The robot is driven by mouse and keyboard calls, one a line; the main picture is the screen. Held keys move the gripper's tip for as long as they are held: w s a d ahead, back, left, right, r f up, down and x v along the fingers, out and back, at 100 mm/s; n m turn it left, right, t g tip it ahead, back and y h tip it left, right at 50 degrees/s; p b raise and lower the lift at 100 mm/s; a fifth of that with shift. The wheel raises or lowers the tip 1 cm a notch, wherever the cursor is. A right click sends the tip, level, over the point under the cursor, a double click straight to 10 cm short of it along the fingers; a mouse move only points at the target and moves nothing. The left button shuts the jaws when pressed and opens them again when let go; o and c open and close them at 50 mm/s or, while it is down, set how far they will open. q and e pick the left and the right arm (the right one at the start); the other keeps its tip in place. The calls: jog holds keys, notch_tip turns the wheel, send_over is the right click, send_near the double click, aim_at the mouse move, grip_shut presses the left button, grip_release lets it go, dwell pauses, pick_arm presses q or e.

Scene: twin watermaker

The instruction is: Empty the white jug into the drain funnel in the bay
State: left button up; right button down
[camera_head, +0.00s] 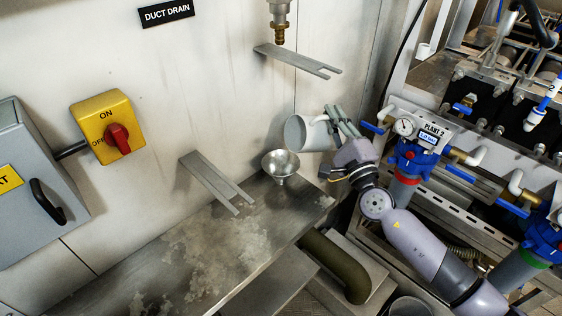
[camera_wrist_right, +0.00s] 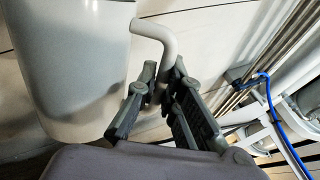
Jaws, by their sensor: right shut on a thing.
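The white jug (camera_head: 305,134) is held in the air by my right gripper (camera_head: 343,122), just above and to the right of the drain funnel in the head view. The jug looks tilted, with its mouth towards the left. In the right wrist view the jug's body (camera_wrist_right: 70,65) fills the left side, and the right gripper's fingers (camera_wrist_right: 160,92) are closed around its handle (camera_wrist_right: 158,40). The metal drain funnel (camera_head: 281,165) sits at the back of the steel shelf. Whether liquid is in the jug or pouring cannot be seen. My left gripper is not in view.
A forked bracket (camera_head: 215,180) sticks out left of the funnel. Another forked bracket (camera_head: 297,60) is on the wall above, under a brass nozzle (camera_head: 279,28). The Plant 2 panel (camera_head: 432,135) with valves stands to the right. The stained steel shelf (camera_head: 150,265) is otherwise clear.

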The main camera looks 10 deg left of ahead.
aim_at(319, 120)
jog(key=shift+a+r, duration=0.1)
jog(key=shift+r, duration=0.05)
jog(key=shift+s+a+r+n+y+p, duration=0.3)
jog(key=shift+s+a+n+p, duration=0.15)
jog(key=shift+n, duration=0.2)
jog(key=shift+s+a+r+n+y+p, duration=0.2)
jog(key=shift+s+a+r+n+p, duration=0.15)
jog(key=shift+a+n, duration=0.25)
jog(key=shift+s+a+f+n+g+y, duration=0.2)
jog(key=shift+s+a+n+y, duration=0.1)
jog(key=shift+n, duration=0.4)
jog(key=shift+s+a+f+n+g+y, duration=0.1)
jog(key=shift+s+a+n+g+y, duration=0.15)
jog(key=shift+n, duration=0.4)
jog(key=shift+s+a+r+n+g+y+p, duration=0.25)
jog(key=shift+a+n, duration=0.1)
jog(key=shift+n, duration=0.2)
jog(key=shift+s+a+r+n+g+y+p, duration=0.15)
jog(key=shift+s+a+n+y, duration=0.15)
jog(key=shift+n, duration=0.3)
jog(key=shift+s+a+r+n+g+y+p, duration=0.2)
jog(key=shift+a+n, duration=0.2)
jog(key=shift+n, duration=0.15)
